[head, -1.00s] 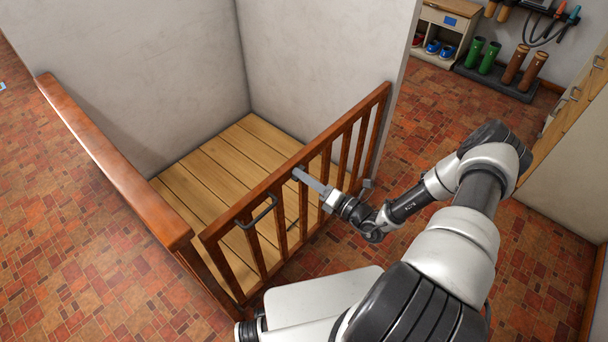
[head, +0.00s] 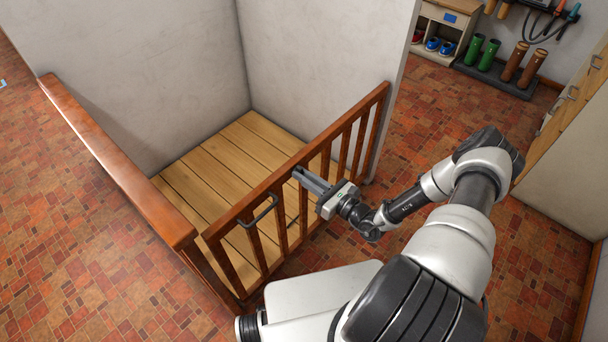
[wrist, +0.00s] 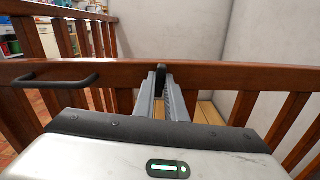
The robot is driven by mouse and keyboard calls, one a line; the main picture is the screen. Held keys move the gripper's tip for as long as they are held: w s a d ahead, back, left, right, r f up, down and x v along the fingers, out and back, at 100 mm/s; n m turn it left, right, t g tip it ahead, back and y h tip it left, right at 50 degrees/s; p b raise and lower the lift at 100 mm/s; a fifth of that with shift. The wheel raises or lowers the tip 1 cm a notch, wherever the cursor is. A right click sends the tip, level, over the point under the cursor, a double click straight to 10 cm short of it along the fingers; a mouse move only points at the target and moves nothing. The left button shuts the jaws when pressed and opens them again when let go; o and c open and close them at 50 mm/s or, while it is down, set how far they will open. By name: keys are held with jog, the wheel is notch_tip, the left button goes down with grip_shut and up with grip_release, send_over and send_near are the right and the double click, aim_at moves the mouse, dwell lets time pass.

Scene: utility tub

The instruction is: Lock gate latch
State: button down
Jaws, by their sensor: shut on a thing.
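The brown wooden gate (head: 328,146) with upright bars runs from the railing post at lower left to the wall at right. Its left end stands close beside the post; I cannot tell if they touch. My gripper (head: 298,173) reaches the gate's top rail from the near side. In the wrist view its two fingers are close together, shut on a small dark latch piece (wrist: 161,73) at the top rail. The fingers hide most of the latch, so I cannot tell whether it is locked. A dark U-shaped handle (head: 258,213) sits left of the gripper, untouched.
A wooden railing (head: 115,160) runs along the left. A pale wall (head: 320,60) and plank floor (head: 215,165) lie behind the gate. Boots (head: 488,57) stand on a mat at upper right, by a cabinet (head: 572,130). Tiled floor at left is clear.

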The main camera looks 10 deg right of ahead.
jog(key=shift+n, duration=0.6)
jog(key=c, duration=1.8)
grip_release()
jog(key=p+v, duration=0.1)
jog(key=v, duration=1.6)
jog(key=shift+s+d, duration=0.15)
